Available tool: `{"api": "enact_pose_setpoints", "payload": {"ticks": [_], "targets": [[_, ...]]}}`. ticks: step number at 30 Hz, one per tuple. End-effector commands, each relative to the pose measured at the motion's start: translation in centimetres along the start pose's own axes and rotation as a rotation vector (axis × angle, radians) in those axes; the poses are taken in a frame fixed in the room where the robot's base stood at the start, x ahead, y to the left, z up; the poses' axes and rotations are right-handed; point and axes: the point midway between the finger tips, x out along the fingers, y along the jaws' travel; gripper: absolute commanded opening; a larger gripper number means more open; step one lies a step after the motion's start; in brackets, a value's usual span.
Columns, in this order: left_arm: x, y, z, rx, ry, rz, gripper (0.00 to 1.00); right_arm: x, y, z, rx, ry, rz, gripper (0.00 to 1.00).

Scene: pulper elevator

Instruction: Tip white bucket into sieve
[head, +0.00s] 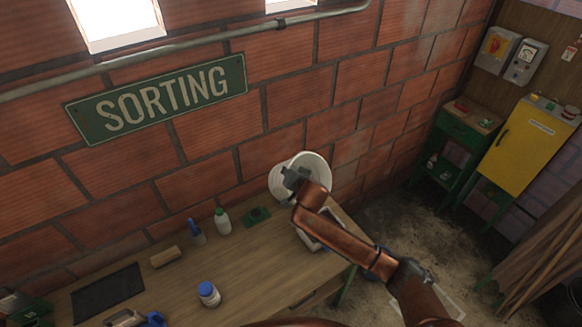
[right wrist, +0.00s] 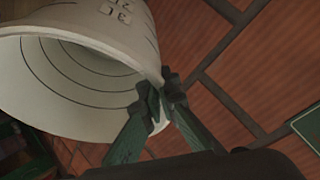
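The white bucket (head: 319,168) is held up above the back right of the workbench, near the brick wall. It is tilted, with its open mouth toward the right in the head view. My right gripper (head: 295,179) is shut on the bucket's rim. In the right wrist view, the fingers (right wrist: 157,103) pinch the rim of the bucket (right wrist: 135,32); its ringed inside shows and the visible part looks empty. A pale, box-like item (head: 308,236) lies below, partly hidden by my right arm; I cannot tell whether it is the sieve.
The wooden workbench (head: 245,265) holds a white bottle with a green cap (head: 222,222), a blue-topped bottle (head: 208,293), a blue-handled tool (head: 196,232), a wooden block (head: 165,257) and a dark mat (head: 107,293). A yellow cabinet (head: 520,150) stands at right.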

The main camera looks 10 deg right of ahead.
Motion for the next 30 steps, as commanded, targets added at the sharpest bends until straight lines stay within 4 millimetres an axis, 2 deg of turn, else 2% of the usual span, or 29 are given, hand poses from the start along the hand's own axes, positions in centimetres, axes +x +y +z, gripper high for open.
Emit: {"api": "enact_pose_setpoints", "payload": {"ticks": [1,3,12,17,21,25,30], "targets": [[-1.4,-0.1,-0.2,0.0,0.0,0.0,0.25,-0.1,-0.6,-0.5,-0.007,-0.013,0.014,0.0],[-2.5,-0.1,-0.3,0.0,0.001,0.0,0.25,0.2,-0.8,-0.5,-0.021,-0.034,0.038,0.0],[-7.0,-0.2,-0.8,0.0,0.002,0.0,0.25,2.1,-1.5,-0.1,-0.088,-0.152,0.175,0.0],[-8.9,-0.3,-1.1,0.0,0.003,0.0,0.25,3.5,-2.0,0.3,-0.136,-0.231,0.267,0.0],[-9.1,-0.3,-1.1,0.0,0.003,0.0,0.25,4.8,-0.9,1.9,-0.183,-0.311,0.358,0.0],[-8.2,-0.3,-1.0,0.0,0.003,-0.001,0.25,5.9,0.0,3.2,-0.222,-0.375,0.435,0.0],[-6.1,-0.2,-0.7,0.0,0.002,0.0,0.25,7.1,1.1,4.7,-0.265,-0.451,0.522,0.0]]}}
